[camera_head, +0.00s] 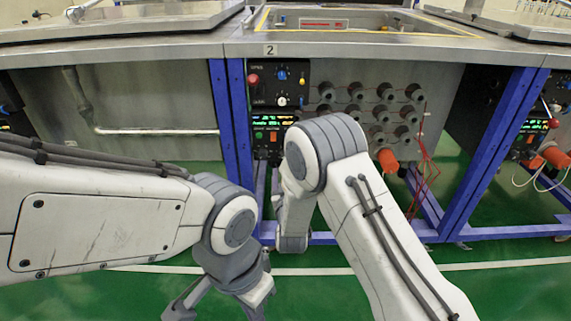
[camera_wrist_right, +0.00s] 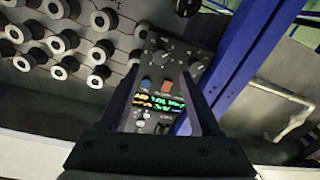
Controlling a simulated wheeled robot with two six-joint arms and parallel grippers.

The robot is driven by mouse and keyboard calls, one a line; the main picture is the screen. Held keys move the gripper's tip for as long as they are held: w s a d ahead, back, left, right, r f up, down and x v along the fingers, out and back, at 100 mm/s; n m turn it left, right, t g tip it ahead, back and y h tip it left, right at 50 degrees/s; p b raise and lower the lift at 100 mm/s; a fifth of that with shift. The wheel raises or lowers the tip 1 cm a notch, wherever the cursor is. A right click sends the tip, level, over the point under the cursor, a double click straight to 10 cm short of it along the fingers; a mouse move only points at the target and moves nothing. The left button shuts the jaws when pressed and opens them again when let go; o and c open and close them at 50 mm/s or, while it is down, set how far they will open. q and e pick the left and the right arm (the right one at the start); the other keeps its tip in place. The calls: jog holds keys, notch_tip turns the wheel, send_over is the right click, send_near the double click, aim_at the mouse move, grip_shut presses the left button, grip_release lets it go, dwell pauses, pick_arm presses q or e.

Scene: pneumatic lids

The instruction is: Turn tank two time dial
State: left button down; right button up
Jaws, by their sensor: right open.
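Tank two, marked by a "2" label (camera_head: 270,50), has a black upper control panel (camera_head: 280,84) with a red knob, a blue knob and a white dial. Below it is a lower panel (camera_head: 271,122) with lit displays, partly hidden by my right arm. In the right wrist view the lower panel's display (camera_wrist_right: 158,101) and small dials (camera_wrist_right: 160,56) show between the fingers of my right gripper (camera_wrist_right: 161,80). It is open, empty and facing the panel. I cannot tell which dial is the time dial. My left gripper (camera_head: 218,306) is low in the head view, fingers apart and empty.
Several round black fittings (camera_head: 355,92) with thin red wires are right of the panel. A blue frame post (camera_head: 236,95) stands close on its left. An orange plug (camera_head: 388,160) hangs lower right. The green floor in front is clear.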

jog(key=w+b, duration=0.1)
jog(key=w, duration=0.6)
jog(key=shift+w+a, duration=0.2)
jog(key=shift+b, duration=0.3)
grip_shut()
